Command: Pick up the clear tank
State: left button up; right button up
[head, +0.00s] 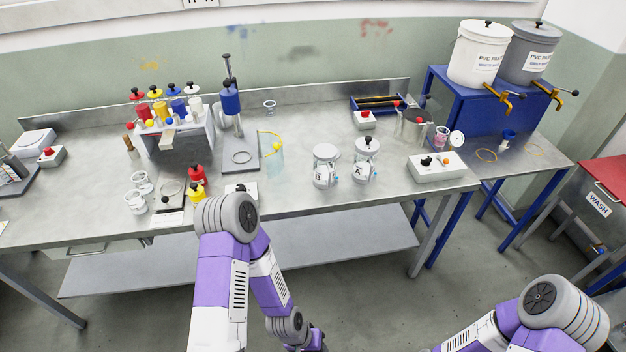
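A see-through, faintly blue vessel with a yellow curved rim (272,158) stands on the bench right of the press-like stand. Two clear lidded jars stand further right, one marked B (325,168) and one marked A (365,163). I cannot tell for sure which of these is the clear tank.
A white control box (437,168) sits near the right front. Two buckets stand on a blue cabinet (470,105).

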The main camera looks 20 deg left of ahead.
aim_at(325, 155)
jog(key=u, duration=1.25)
jog(key=i, duration=0.6)
jog(key=z, duration=0.45)
